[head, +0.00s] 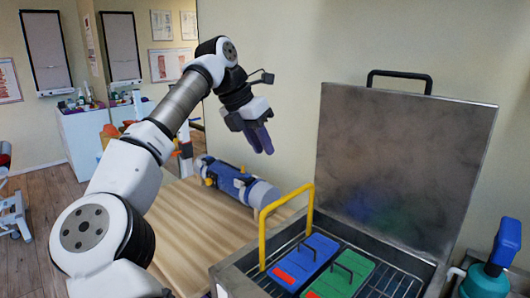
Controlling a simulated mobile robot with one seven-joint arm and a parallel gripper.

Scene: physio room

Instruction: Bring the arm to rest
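My arm rises from the lower left and bends over at the top. My gripper (259,138) hangs in the air in front of the bare wall, left of the raised metal lid and above the wooden table. Its dark purple fingers point down and look close together. I cannot make out a gap between them, and I see nothing held. Nothing touches the gripper.
A metal box (228,280) with its lid (405,150) open holds a blue pack (306,258), a green pack (338,280) and a yellow handle (264,238). A blue-grey cylinder (236,184) lies on the wooden table (190,235). A teal-and-blue bottle (490,270) stands right.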

